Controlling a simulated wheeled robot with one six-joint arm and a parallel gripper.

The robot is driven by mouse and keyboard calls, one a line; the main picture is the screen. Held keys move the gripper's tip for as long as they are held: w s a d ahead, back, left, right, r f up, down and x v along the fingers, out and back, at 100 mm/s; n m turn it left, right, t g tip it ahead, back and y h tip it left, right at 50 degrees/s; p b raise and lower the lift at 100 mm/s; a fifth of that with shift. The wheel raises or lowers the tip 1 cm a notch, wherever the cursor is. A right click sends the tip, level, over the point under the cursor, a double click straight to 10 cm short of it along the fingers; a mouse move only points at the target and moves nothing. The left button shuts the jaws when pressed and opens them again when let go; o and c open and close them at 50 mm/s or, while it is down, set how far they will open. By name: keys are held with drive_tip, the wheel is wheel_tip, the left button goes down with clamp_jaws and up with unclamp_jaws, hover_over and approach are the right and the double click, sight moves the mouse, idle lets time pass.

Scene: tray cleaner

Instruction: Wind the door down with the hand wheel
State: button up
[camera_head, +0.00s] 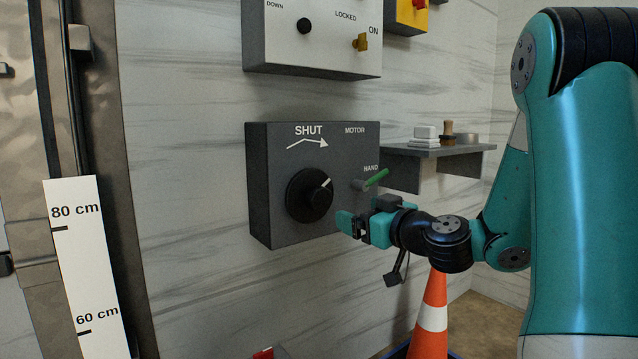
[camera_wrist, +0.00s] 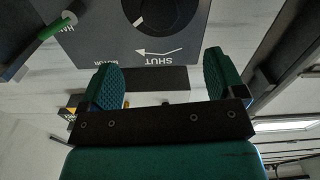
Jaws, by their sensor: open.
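The hand wheel is a round black knob (camera_head: 310,195) with a white pointer mark, on the front of a dark grey box (camera_head: 270,225). Above it are the word SHUT and a curved arrow pointing right. To its right a lever with a green handle (camera_head: 376,178) sits by the label HAND, below the label MOTOR. My gripper (camera_head: 352,225) is just right of and below the wheel, apart from it, open and empty. The wrist view shows the two teal fingers (camera_wrist: 163,88) spread, with the wheel (camera_wrist: 160,18) beyond them and the green handle (camera_wrist: 55,27) at upper left.
A metal door frame with a height scale (camera_head: 85,260), marked 80 cm and 60 cm, stands at the left. A white panel (camera_head: 300,50) with LOCKED and ON labels hangs above. A small shelf (camera_head: 435,152) and an orange cone (camera_head: 431,310) are at the right.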

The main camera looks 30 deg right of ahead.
sight(323, 199)
drive_tip(key=w+p, duration=0.1)
drive_tip(key=w, duration=0.3)
drive_tip(key=w+p, duration=0.2)
drive_tip(key=w, duration=0.3)
drive_tip(key=w+p, duration=0.1)
drive_tip(key=w, duration=0.4)
drive_tip(key=shift+w+a+p, duration=0.2)
drive_tip(key=shift+a+p, duration=0.1)
drive_tip(key=shift+a, duration=0.05)
drive_tip(key=shift+c, duration=0.2)
drive_tip(key=c, duration=0.9)
